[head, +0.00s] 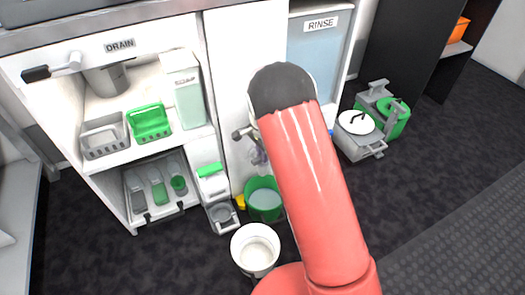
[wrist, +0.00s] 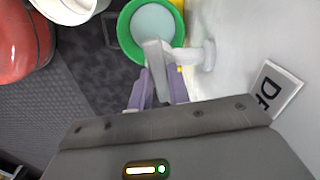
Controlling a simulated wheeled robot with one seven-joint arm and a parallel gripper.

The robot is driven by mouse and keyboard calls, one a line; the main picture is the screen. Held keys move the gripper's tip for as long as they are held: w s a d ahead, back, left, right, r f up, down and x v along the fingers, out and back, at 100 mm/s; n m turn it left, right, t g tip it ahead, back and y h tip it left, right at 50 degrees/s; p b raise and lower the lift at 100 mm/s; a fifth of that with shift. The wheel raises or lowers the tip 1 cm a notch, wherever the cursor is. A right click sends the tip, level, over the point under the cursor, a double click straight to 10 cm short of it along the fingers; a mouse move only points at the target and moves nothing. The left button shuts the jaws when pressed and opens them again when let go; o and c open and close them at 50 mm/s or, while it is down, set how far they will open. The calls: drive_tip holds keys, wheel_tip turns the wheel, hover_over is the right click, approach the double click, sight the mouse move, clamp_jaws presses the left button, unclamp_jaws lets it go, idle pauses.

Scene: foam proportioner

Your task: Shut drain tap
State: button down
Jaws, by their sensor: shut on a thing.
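The drain tap (wrist: 207,54) is a light grey fitting on the white panel, beside a label (wrist: 273,92) of which "DR" is readable in the wrist view. Its grey handle (wrist: 155,56) runs between the purple fingers of my gripper (wrist: 158,84), which is shut on it. In the head view a dark-ended part of the tap (head: 239,134) shows left of my red arm, with my gripper (head: 259,154) just below it. My arm hides the rest. A green bucket (head: 250,208) with pale liquid stands below; it also shows in the wrist view (wrist: 125,28). I cannot make out a stream.
A white bucket (head: 238,262) stands on the floor in front of the green one. A second DRAIN label (head: 119,46) is at upper left, near a black-handled fitting (head: 36,73). Grey and green containers (head: 352,146) stand on the right. Dark floor lies open in front.

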drive_tip(key=shift+r+m+p, duration=0.1)
drive_tip(key=shift+m+p, duration=0.2)
drive_tip(key=shift+m, duration=0.5)
drive_tip(key=c, duration=1.3)
unclamp_jaws()
drive_tip(key=shift+r+p, duration=0.45)
drive_tip(key=shift+r, duration=3.4)
